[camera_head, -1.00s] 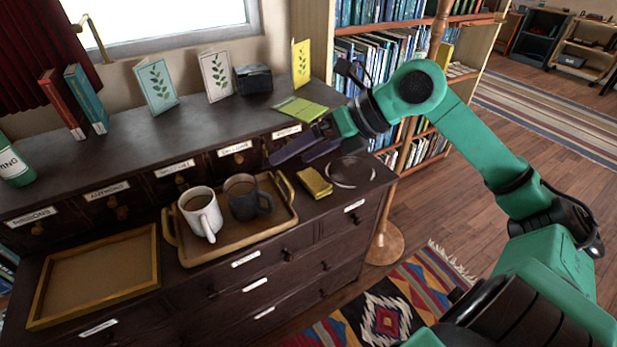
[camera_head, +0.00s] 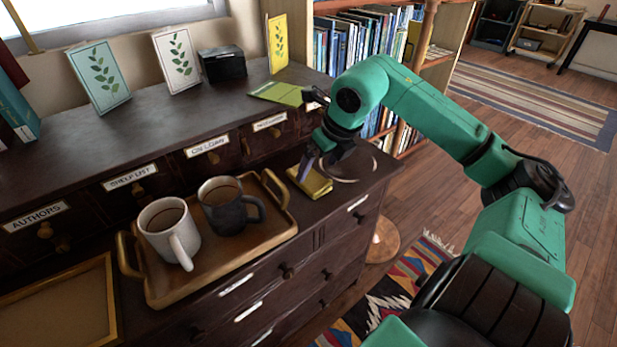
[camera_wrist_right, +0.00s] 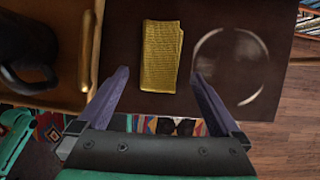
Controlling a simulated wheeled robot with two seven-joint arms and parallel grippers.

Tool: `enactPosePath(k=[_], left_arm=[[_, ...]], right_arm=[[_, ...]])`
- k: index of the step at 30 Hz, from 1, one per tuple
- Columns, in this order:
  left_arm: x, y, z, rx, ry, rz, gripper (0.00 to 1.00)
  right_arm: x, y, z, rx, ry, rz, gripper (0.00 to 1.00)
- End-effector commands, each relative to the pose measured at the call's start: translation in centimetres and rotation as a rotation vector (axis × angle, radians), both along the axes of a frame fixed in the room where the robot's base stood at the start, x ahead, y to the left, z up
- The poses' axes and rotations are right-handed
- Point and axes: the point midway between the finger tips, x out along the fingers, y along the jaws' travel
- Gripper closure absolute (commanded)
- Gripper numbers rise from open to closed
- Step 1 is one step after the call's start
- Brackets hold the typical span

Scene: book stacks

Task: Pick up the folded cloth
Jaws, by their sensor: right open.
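The folded cloth (camera_head: 312,183) is a small yellow rectangle lying flat on the dark cabinet's lower top, right of the wooden tray. In the right wrist view the cloth (camera_wrist_right: 161,56) lies ahead of the fingertips, between their lines. My right gripper (camera_head: 312,168) is above the cloth and points down at it; one finger overlaps the cloth in the head view. In the wrist view the right gripper (camera_wrist_right: 159,76) has its two purple fingers spread wide with nothing between them. The exact height above the cloth is hard to tell. My left gripper is not in view.
A wooden tray (camera_head: 165,292) holds a white mug (camera_head: 168,232) and a dark mug (camera_head: 226,207) close left of the cloth. A clear round dish or ring (camera_wrist_right: 231,67) lies right of it. The cabinet's front edge is near. A green booklet (camera_head: 277,93) lies on the upper shelf.

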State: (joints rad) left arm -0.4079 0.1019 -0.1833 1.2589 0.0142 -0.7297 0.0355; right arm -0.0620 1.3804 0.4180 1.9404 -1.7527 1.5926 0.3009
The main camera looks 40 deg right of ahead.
Motion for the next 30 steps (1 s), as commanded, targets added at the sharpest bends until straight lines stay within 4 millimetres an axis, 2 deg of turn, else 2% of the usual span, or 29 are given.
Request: enactPosePath(k=[4,9,15,16,20,21,22,25,26,30], left_arm=[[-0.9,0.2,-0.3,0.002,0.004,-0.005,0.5],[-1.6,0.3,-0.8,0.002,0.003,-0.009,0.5],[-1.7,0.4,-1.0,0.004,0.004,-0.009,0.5],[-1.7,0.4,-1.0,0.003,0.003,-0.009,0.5],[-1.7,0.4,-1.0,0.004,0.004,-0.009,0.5],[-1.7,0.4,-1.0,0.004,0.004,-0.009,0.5],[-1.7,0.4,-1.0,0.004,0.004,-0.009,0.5],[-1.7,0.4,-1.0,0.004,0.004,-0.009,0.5],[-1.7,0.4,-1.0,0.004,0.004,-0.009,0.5],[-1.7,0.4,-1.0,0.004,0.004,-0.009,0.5]], right_arm=[[1.1,-0.2,-2.4,-0.001,0.006,-0.002,0.0],[2.0,-0.2,-4.3,0.0,0.001,0.0,0.0],[2.0,-0.2,-4.6,0.0,0.001,0.0,0.0],[2.0,-0.2,-4.6,0.0,0.001,0.0,0.04],[2.0,-0.2,-4.6,0.0,0.001,0.0,0.54],[2.0,-0.2,-4.6,0.0,0.001,0.0,0.69],[2.0,-0.2,-4.6,0.0,0.001,0.0,0.75],[2.0,-0.2,-4.6,0.001,0.001,0.0,0.75],[2.0,-0.2,-4.6,0.001,0.001,0.0,0.84],[2.0,-0.2,-4.5,0.001,0.001,0.0,0.84]])
